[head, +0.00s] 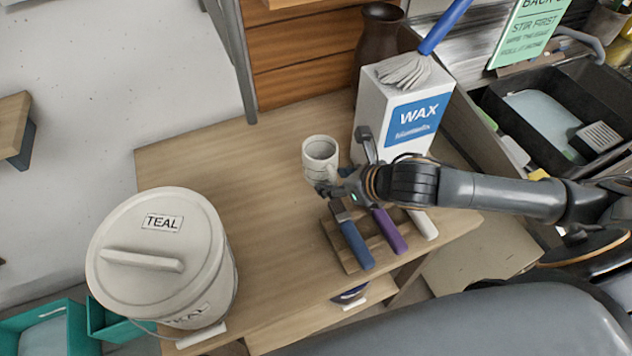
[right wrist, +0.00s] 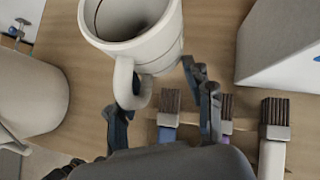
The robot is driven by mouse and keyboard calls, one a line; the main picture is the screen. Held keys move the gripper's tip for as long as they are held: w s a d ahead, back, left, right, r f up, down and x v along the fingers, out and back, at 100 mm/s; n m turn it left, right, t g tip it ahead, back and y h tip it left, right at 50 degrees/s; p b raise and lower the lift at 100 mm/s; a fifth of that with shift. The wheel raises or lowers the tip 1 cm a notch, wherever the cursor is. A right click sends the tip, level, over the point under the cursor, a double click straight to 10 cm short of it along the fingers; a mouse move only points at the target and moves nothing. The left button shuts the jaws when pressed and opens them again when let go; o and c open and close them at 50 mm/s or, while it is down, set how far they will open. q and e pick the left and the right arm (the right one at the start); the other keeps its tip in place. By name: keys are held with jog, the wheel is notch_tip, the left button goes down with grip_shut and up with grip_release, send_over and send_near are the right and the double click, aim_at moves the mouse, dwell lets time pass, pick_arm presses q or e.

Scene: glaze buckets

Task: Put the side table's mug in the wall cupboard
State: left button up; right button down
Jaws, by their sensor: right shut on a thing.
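A white mug (head: 319,160) is at the side table's (head: 200,150) right half, upright or nearly so, in front of the wax box. In the right wrist view the mug (right wrist: 140,40) is close, its opening at the top and its handle towards my gripper. My right gripper (head: 328,186) is shut on the mug at its handle; its fingers also show in the wrist view (right wrist: 158,100). I cannot tell whether the mug touches the tabletop. My left gripper is out of view. I cannot make out the wall cupboard for certain.
A lidded bucket marked TEAL (head: 160,255) stands at the table's left. Brushes in a wooden rack (head: 345,258) lie just in front of the mug. The wax box (head: 385,110) and a dark vase (head: 378,35) stand behind. The table's middle is clear.

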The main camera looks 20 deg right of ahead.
jog(key=x, duration=0.3)
jog(key=p+x, duration=0.1)
jog(key=x, duration=0.1)
jog(key=d+x, duration=0.1)
jog(key=x, duration=0.2)
jog(key=shift+w, duration=0.55)
jog(key=shift+w+a+f, duration=0.1)
jog(key=shift+w+f, duration=0.3)
jog(key=shift+f, duration=0.15)
notch_tip(320, 180, down, 2)
jog(key=shift+f+p, duration=0.15)
jog(key=shift+p, duration=0.7)
jog(key=shift+f, duration=0.3)
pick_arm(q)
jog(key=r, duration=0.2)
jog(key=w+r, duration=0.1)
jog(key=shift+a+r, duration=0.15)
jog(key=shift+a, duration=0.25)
pick_arm(e)
jog(key=shift+f, duration=0.1)
jog(key=shift+f, duration=0.1)
jog(key=c, duration=0.9)
grip_release()
jog(key=shift+f, duration=0.1)
jog(key=o, duration=0.4)
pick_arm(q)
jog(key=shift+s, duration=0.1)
